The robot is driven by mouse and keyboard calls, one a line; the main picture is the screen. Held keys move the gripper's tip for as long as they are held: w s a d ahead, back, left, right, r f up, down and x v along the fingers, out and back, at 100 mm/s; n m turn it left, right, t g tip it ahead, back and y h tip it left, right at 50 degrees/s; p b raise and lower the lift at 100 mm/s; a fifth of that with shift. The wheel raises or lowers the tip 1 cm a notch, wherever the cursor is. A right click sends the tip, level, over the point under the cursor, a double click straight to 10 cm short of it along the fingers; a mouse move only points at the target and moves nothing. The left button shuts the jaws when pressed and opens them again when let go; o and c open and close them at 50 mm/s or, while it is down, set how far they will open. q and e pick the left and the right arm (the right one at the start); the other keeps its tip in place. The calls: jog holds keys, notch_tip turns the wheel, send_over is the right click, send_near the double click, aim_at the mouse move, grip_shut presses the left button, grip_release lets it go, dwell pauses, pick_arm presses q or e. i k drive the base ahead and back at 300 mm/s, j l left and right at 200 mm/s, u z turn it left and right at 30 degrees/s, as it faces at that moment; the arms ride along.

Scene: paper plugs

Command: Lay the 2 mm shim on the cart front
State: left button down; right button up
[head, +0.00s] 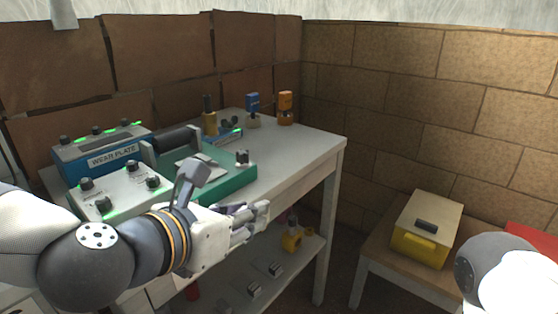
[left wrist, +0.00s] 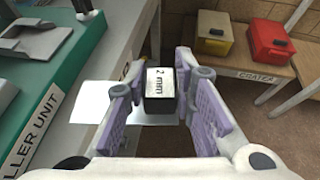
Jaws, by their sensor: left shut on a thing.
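My left gripper (head: 252,216) is shut on the 2 mm shim (left wrist: 160,82). In the left wrist view the shim's black block, with a white "2 mm" label, sits between the purple finger pads, and a thin pale sheet (left wrist: 98,101) shows beneath it. In the head view the gripper hides most of the shim. The gripper is in front of the near edge of the white table or cart (head: 300,160), by the green unit (head: 232,180). I cannot tell whether the shim touches anything. My right gripper is out of view.
A blue "WEAR PLATE" box (head: 105,158) and a white control box (head: 122,190) stand on the left. Small bottles, including an orange one (head: 286,108), stand at the back. A yellow box (head: 427,230) and a red box (left wrist: 270,42) are on the wooden bench. The table's right end is clear.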

aim_at(285, 149)
jog(key=i+l, duration=0.8)
jog(key=l, duration=0.1)
